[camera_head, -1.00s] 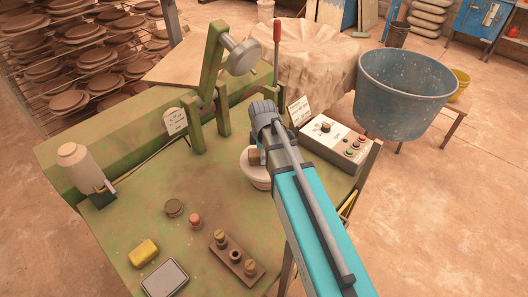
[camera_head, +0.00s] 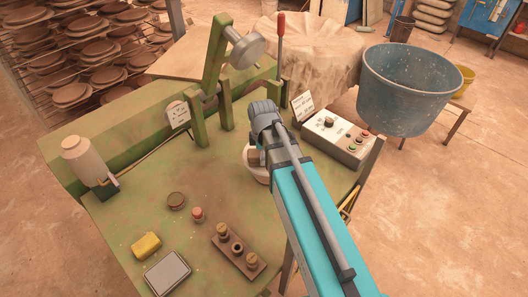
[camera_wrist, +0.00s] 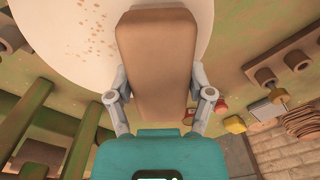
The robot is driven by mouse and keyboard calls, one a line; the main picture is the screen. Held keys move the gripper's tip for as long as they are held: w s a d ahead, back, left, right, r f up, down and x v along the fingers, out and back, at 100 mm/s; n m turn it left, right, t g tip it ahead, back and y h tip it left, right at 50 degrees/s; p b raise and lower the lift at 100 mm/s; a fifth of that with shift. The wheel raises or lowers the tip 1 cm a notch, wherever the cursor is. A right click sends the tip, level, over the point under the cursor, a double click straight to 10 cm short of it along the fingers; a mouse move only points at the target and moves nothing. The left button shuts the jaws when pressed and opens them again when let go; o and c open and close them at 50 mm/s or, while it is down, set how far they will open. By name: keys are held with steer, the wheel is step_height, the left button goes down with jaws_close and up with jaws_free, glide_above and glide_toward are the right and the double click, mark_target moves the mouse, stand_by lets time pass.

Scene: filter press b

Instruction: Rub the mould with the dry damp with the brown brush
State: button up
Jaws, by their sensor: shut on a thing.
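My gripper (camera_wrist: 160,97) is shut on the brown brush (camera_wrist: 157,50), a plain brown block between the two grey fingers in the wrist view. Behind the brush is the white round mould (camera_wrist: 75,42), its pale face marked with reddish-brown specks. In the head view the mould (camera_head: 250,158) stands on the green bench, largely hidden by my arm. A small part of the brush (camera_head: 254,155) shows there against the mould. I cannot tell whether the brush touches the mould's surface.
The green bench (camera_head: 135,215) carries a yellow sponge (camera_head: 146,246), a grey tray (camera_head: 167,274), a wooden block with pegs (camera_head: 238,252) and a white bottle (camera_head: 84,160). A control box (camera_head: 338,138) stands right of my arm. The green press frame (camera_head: 213,65) and red-topped lever (camera_head: 281,40) rise behind.

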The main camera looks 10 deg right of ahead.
steer(key=shift+s, duration=0.1)
stand_by(0.3)
steer(key=shift+f, duration=0.15)
steer(key=shift+c, duration=0.5)
steer(key=shift+w+d, duration=0.4)
steer(key=shift+w, duration=0.35)
steer(key=shift+w+d, duration=0.35)
steer(key=shift+w, duration=0.4)
steer(key=shift+w+d, duration=0.4)
steer(key=shift+w, duration=0.35)
steer(key=shift+w+d, duration=0.4)
steer(key=shift+w, duration=0.3)
